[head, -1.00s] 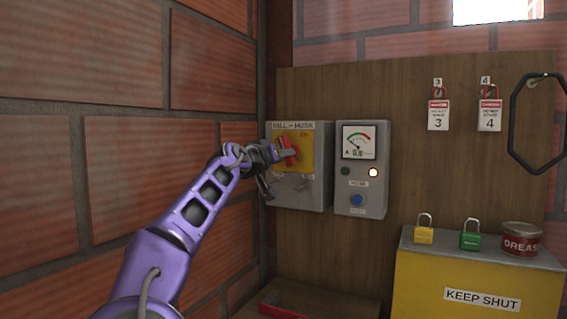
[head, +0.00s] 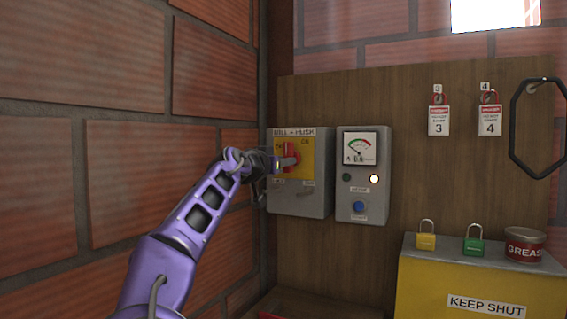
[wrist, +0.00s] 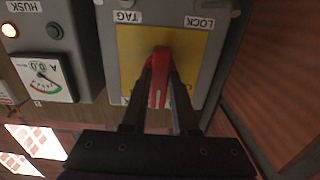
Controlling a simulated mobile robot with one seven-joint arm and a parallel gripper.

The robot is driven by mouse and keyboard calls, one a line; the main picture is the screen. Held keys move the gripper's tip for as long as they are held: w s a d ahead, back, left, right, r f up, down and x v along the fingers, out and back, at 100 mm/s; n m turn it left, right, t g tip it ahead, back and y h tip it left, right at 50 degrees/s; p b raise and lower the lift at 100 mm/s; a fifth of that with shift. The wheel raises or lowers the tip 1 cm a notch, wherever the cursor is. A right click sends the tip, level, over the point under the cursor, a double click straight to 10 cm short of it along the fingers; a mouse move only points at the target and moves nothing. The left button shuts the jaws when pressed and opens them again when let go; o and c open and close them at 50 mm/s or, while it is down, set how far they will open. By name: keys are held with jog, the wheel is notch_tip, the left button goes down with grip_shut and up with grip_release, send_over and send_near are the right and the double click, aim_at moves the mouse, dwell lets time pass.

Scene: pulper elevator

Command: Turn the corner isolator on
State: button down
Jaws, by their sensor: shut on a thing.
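The corner isolator (head: 315,199) is a grey box with a yellow plate (head: 305,172) at the left end of the wooden board, by the brick corner. Its red rotary handle (head: 292,152) looks close to upright in the head view, with my gripper (head: 280,161) partly covering it. In the wrist view, which is upside down, the red handle (wrist: 160,65) lies between the two dark fingers of my gripper (wrist: 158,75), which are shut on it. The markings beside the handle are too small or hidden to read surely.
A grey meter box (head: 361,185) with a lit lamp (head: 374,179) and blue button stands close on the right. Tags (head: 439,117) hang on the board. A yellow box (head: 470,290) carries padlocks and a grease tin. The brick wall (head: 130,180) is close on the left.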

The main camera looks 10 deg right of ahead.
jog(key=c, duration=0.7)
grip_release()
jog(key=v, duration=1.7)
jog(key=shift+s+a+r, duration=0.1)
jog(key=shift+s, duration=0.1)
